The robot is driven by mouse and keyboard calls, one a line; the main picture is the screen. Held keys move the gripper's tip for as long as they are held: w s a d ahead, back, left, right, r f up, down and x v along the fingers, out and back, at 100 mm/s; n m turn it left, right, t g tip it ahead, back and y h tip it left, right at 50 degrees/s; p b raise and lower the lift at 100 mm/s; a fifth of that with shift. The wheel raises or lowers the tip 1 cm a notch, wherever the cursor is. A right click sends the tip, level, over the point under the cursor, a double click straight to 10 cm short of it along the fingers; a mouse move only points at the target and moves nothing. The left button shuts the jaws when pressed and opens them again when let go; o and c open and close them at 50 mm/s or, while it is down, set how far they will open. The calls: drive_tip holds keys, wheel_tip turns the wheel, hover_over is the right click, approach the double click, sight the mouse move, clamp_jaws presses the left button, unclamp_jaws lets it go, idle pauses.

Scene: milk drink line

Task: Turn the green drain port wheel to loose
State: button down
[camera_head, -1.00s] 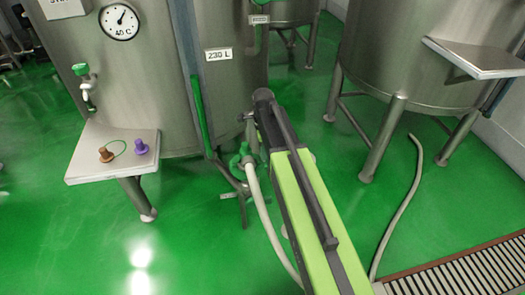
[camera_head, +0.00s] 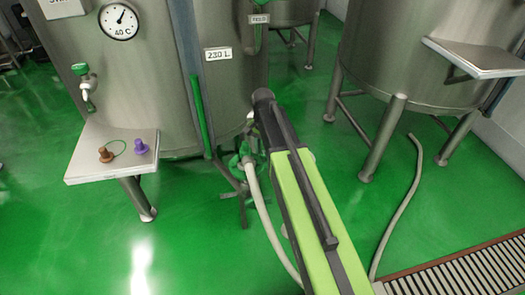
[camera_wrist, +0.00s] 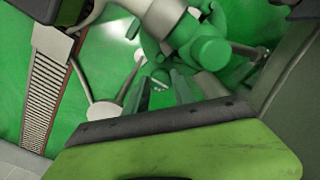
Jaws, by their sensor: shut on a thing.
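The green drain port wheel (camera_head: 246,148) sits low in front of the big steel tank, at the top of a pale hose. In the camera_wrist view, green round valve parts (camera_wrist: 205,50) and a pale pipe lie just beyond my gripper. My gripper (camera_wrist: 160,84) is shut on the green wheel. Its narrow fingers reach in among the green parts, and the exact contact is hard to make out. In the camera_head view my arm hides most of the gripper and part of the wheel. The loose or tight setting cannot be read.
The steel tank (camera_head: 160,85) carries a gauge and a 230 L label. A shelf (camera_head: 90,168) with a brown and a purple knob juts out at left. The pale hose (camera_head: 264,215) runs beneath my arm. Another tank (camera_head: 400,60) stands at right. Green floor is open at lower left.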

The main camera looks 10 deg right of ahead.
sight(263, 153)
drive_tip(key=n, duration=0.4)
drive_tip(key=shift+n, duration=0.4)
idle(0.4)
drive_tip(key=c, duration=1.1)
unclamp_jaws()
drive_tip(key=shift+o, duration=0.2)
wheel_tip(263, 153, up, 18)
drive_tip(key=p, duration=1.7)
drive_tip(key=shift+f, duration=0.25)
